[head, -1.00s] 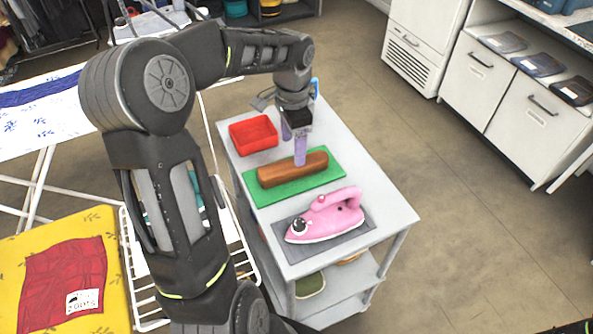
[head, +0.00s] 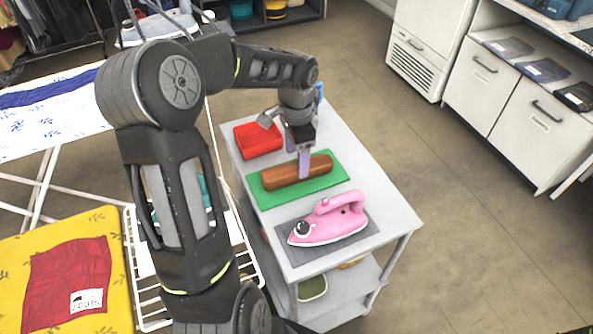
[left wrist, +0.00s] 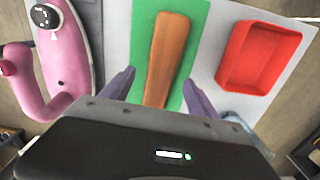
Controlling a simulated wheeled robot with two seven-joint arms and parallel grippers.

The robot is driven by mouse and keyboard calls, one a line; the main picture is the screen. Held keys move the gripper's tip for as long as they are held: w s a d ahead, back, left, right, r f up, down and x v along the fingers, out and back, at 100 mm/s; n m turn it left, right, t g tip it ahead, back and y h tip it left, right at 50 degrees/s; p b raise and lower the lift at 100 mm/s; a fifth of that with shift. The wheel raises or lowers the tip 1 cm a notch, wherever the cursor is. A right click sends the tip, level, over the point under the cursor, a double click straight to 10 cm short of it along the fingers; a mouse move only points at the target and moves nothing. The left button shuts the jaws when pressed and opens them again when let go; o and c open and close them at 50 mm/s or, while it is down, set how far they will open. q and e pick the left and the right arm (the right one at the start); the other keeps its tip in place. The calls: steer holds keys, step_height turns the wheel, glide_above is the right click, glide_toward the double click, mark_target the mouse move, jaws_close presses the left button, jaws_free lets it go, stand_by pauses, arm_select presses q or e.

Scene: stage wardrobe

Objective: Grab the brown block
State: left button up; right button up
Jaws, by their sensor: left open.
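The brown block (head: 283,173) is a long wooden bar lying on a green mat (head: 322,182) on a small grey cart. My left gripper (head: 298,162) is over the block from above, its purple-grey fingers pointing down. In the left wrist view the brown block (left wrist: 167,55) runs lengthwise between the two open fingers (left wrist: 160,90), one on each side. The fingers are open and hold nothing; I cannot tell whether either touches the block. The near finger covers a little of the block in the head view. My right gripper is not in view.
A pink iron (head: 328,222) rests on a grey pad in front of the block. A red tray (head: 258,138) stands behind it on the cart (head: 366,160). A yellow board (head: 120,290) with red cloth is at left. Open floor lies to the right.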

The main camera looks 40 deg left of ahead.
mark_target(296, 167)
arm_select(q)
step_height(296, 167, down, 4)
steer(key=shift+f+p, duration=0.2)
steer(key=shift+p, duration=0.1)
stand_by(0.4)
jaws_close()
stand_by(0.6)
